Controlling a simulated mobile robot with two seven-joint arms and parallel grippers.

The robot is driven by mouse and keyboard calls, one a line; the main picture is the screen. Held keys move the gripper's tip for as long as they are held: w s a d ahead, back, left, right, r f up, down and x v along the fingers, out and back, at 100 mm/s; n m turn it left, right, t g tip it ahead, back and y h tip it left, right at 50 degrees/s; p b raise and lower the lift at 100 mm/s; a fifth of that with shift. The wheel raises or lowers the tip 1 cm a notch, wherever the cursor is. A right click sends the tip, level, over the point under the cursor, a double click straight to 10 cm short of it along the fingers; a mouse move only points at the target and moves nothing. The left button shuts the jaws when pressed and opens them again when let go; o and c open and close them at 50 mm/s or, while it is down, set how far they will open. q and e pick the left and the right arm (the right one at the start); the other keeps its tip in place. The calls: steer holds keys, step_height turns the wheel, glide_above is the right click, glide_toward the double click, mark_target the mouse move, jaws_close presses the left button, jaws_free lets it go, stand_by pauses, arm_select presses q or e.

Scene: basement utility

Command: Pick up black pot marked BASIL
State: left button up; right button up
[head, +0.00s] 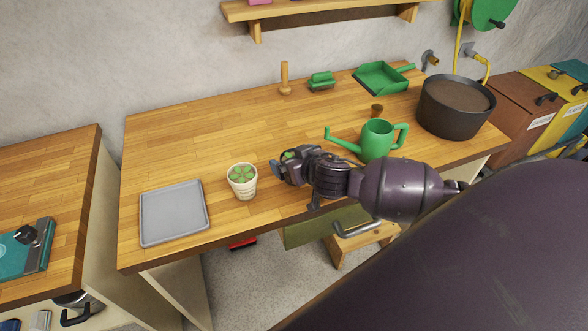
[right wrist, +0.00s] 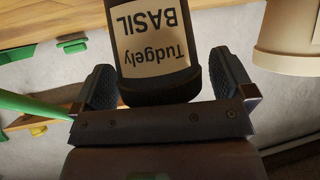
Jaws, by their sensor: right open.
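The black pot marked BASIL (right wrist: 156,82) shows in the right wrist view, with a cream label that reads "Tudgely BASIL" upside down in the picture. It is between the two fingers of my right gripper (right wrist: 163,80). The fingers are open, one on each side of the pot, and I cannot tell whether either touches it. In the head view my right gripper (head: 286,167) is low over the front of the wooden bench and hides nearly all of the pot; only a bit of green shows there. My left gripper is not in view.
A cream pot with a green plant (head: 242,182) stands just left of my right gripper. A grey tray (head: 174,212) lies further left. A green watering can (head: 377,140) stands behind my right arm, near a big dark tub (head: 455,112). The bench's back left is clear.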

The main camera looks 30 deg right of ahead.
steer(key=c, duration=1.1)
steer(key=shift+r, duration=0.1)
